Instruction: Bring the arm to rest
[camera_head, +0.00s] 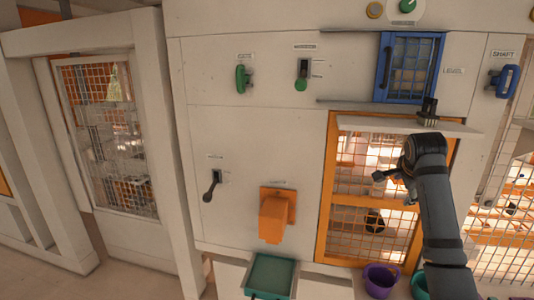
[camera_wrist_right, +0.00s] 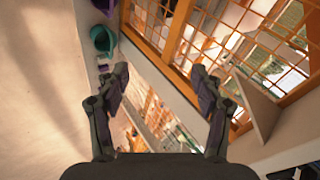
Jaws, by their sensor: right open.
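My right arm comes up from the lower right in the head view. Its gripper (camera_head: 392,181) hangs in front of the orange-framed mesh door (camera_head: 330,190) and points left. In the right wrist view the gripper (camera_wrist_right: 160,88) has its two fingers wide apart with nothing between them. Beyond the fingers are the orange frame and the mesh. My left gripper is not in view.
A grey shelf-like flap (camera_head: 390,123) juts out above the mesh door, close to my right arm. An orange chute (camera_head: 275,217), a green tray (camera_head: 270,274) and a purple bucket (camera_head: 380,280) stand below. A blue-framed window (camera_head: 409,68) is above.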

